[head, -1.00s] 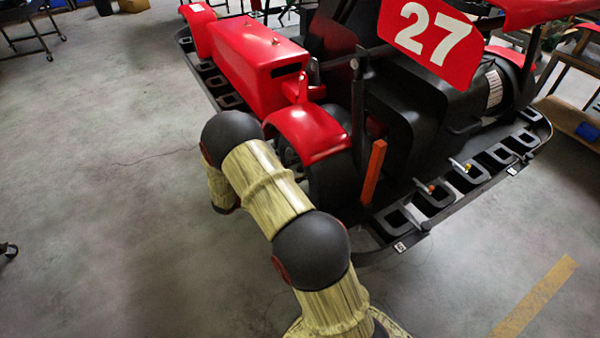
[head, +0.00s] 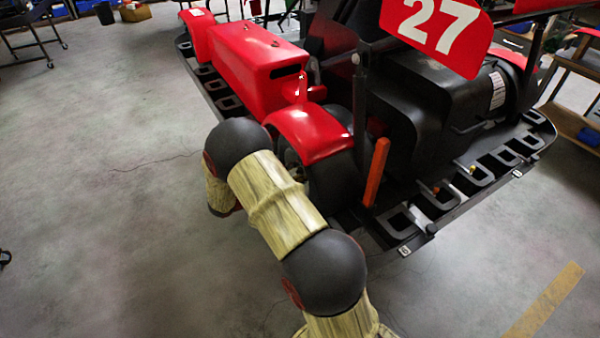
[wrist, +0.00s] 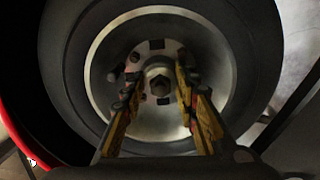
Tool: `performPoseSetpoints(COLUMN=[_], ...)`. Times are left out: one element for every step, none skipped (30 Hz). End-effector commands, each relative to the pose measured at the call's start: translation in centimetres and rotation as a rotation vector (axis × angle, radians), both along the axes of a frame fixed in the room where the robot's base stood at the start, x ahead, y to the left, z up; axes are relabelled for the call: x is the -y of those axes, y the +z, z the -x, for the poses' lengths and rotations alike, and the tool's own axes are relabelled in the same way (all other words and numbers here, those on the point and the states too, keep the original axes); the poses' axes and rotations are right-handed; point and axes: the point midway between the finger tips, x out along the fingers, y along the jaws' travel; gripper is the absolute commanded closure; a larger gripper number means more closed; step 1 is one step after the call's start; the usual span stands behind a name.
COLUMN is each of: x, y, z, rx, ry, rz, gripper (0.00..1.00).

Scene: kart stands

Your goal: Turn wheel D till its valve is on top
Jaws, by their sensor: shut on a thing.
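A kart wheel (wrist: 215,113) fills the middle of the wrist view, with a black tyre, a pale metal rim and a central hub nut (wrist: 160,86). I cannot read a letter on it or pick out its valve. My gripper (wrist: 158,82) has its two yellow and dark fingers on either side of the hub nut, shut on the wheel's hub area. The exact contact is too dark to tell. In the head view, the dark tyre (head: 335,186) shows under a red fender (head: 308,134); my arm hides its face and my gripper.
The red and black kart, number 27 (head: 437,25), stands raised on a black slotted frame (head: 405,228). An orange upright bar (head: 376,172) is right of the tyre. Grey floor (head: 110,200) is open on the left. A shelf cart (head: 575,125) stands at the right.

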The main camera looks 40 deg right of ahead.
Motion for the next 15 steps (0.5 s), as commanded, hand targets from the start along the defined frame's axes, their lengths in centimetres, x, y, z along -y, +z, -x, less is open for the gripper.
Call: performPoseSetpoints(x=[-0.04,-0.04,-0.04,-0.04,-0.04,-0.04,-0.04,-0.05,-0.05,-0.04,-0.04,-0.04,-0.04,-0.04,-0.04], y=[-0.35,-0.34,-0.35,-0.35,-0.36,-0.37,-0.37,-0.38,-0.39,-0.4,-0.4,-0.41,-0.4,-0.38,-0.36], z=[0.33,0.34,0.34,0.35,0.35,0.36,0.36,0.37,0.37,0.38,0.39,0.38,0.38,0.36,0.33], rx=[-0.005,-0.004,-0.004,-0.004,-0.005,-0.005,-0.005,-0.005,-0.006,-0.006,-0.006,-0.007,-0.006,-0.006,-0.006], ry=[-0.005,-0.005,-0.005,-0.005,-0.005,-0.006,-0.006,-0.006,-0.006,-0.006,-0.006,-0.006,-0.005,-0.005,-0.005], rz=[-0.003,-0.003,-0.003,-0.004,-0.004,-0.004,-0.004,-0.004,-0.004,-0.004,-0.004,-0.004,-0.004,-0.004,-0.003], gripper=[1.0,1.0,1.0,1.0,1.0,1.0,1.0,1.0,1.0,1.0,0.7,0.67,0.66,0.64,0.64])
